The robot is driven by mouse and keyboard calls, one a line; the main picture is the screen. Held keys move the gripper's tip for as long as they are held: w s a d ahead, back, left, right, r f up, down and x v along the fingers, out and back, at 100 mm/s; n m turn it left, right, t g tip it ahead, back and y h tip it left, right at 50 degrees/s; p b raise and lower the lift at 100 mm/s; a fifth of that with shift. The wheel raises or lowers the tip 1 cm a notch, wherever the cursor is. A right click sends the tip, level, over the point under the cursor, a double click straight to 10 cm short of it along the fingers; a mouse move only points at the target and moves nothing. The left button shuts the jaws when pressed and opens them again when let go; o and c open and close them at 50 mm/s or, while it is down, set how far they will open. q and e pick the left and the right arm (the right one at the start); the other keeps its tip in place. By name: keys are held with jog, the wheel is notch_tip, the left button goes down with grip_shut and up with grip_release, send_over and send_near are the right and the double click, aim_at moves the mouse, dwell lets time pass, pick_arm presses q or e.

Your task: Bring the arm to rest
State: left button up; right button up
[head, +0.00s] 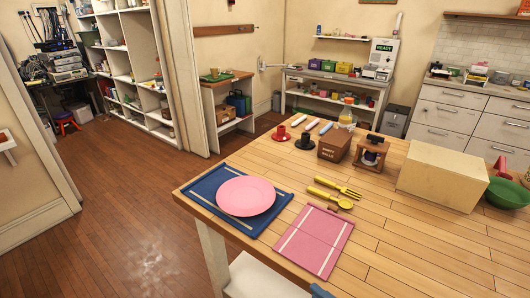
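I cannot make out two fingers or anything held. My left gripper and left arm do not show. No thing on the table is seen in a gripper's hold.
Open floor lies left.

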jog(key=s+d+f+n+g+h, duration=0.3)
jog(key=s+f+n+g, duration=0.1)
jog(key=s+f+n, duration=0.25)
jog(key=s+d+f+n+g+h, duration=0.2)
jog(key=s+f+n+g+h, duration=0.15)
jog(key=s+f+n, duration=0.3)
notch_tip(320, 180, down, 17)
jog(key=s+n+g, duration=0.1)
jog(key=s+g, duration=0.1)
jog(key=s+d+f, duration=0.2)
jog(key=s+f, duration=0.6)
jog(key=s, duration=0.3)
jog(key=shift+d+f+g, duration=0.15)
jog(key=shift+f+g, duration=0.2)
jog(key=shift+f, duration=0.05)
